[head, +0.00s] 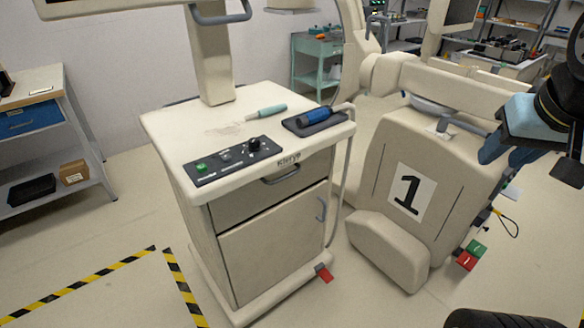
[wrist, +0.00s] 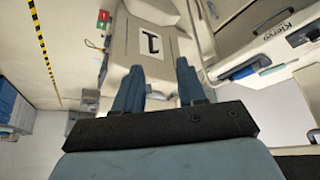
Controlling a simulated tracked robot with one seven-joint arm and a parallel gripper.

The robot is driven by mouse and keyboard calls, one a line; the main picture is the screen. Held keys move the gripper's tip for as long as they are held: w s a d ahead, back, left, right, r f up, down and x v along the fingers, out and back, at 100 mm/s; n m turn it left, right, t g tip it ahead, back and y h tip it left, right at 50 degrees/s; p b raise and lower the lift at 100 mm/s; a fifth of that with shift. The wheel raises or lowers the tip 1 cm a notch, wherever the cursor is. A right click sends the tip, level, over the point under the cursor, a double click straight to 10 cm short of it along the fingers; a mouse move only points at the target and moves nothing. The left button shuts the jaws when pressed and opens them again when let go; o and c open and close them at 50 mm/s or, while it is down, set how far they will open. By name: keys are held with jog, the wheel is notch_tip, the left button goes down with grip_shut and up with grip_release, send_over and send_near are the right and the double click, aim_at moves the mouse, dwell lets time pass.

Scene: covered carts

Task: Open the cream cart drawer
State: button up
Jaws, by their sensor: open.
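The cream cart (head: 270,240) stands in the middle of the head view, its front turned to the lower right. A door with a small grey handle is below the drawer. The cart's corner (wrist: 275,40) also shows upside down at the upper right of the wrist view. My gripper (head: 486,155) is at the right edge of the head view, well apart from the cart. In the wrist view its two blue fingers (wrist: 158,78) are spread with nothing between them.
A cream machine marked 1 (head: 385,200) stands right of the cart, near my gripper. A shelf unit (head: 45,130) is at the left. Yellow-black floor tape (head: 183,290) lies left of the cart. The floor in front of the cart is mostly clear.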

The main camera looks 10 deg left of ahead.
jog(key=w+a+f+t, duration=0.1)
jog(key=w+a+f, duration=0.1)
jog(key=w+f, duration=0.75)
jog(key=w+a+f, duration=0.3)
jog(key=w+f, duration=0.4)
jog(key=w, duration=0.6)
jog(key=m+g+y, duration=0.2)
jog(key=m+y, duration=0.2)
jog(key=y, duration=1.1)
send_near(288, 177)
jog(key=x, duration=1)
jog(key=shift+w+a+f, duration=0.15)
jog(key=shift+a, duration=0.15)
jog(key=shift+c, duration=0.4)
